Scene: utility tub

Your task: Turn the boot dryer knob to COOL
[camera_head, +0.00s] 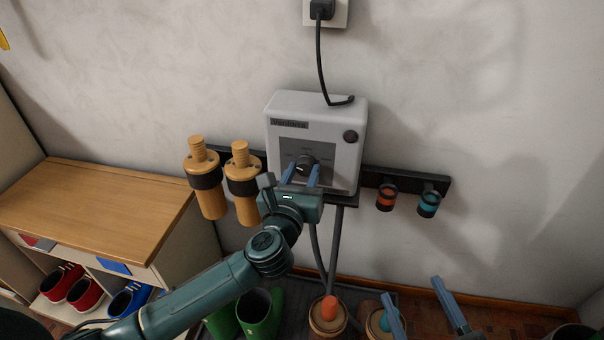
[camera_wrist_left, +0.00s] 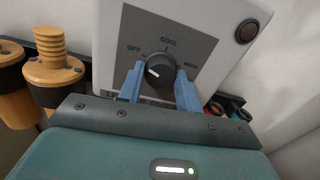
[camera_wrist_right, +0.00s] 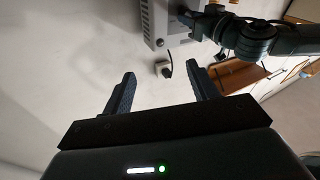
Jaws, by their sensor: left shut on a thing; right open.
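The boot dryer (camera_head: 355,115) is a light grey box on the wall with a darker front panel. Its black knob (camera_wrist_left: 160,66) has a white mark on its left side, on the side of the OFF label (camera_wrist_left: 133,48). The COOL label (camera_wrist_left: 168,42) is above the knob, and another label is at its right. My left gripper (camera_head: 302,172) is shut on the knob, one blue finger on each side, and hides its lower part. My right gripper (camera_head: 412,292) is open and empty, low at the right; its spread fingers also show in the right wrist view (camera_wrist_right: 160,75).
A round black button (camera_head: 350,136) is on the dryer's upper right. Tan boot-drying posts (camera_head: 242,175) hang on the rail at its left; orange and teal ended holders (camera_head: 387,197) are at its right. Green boots (camera_head: 262,312) stand below, and a wooden shoe cabinet (camera_head: 90,205) is left.

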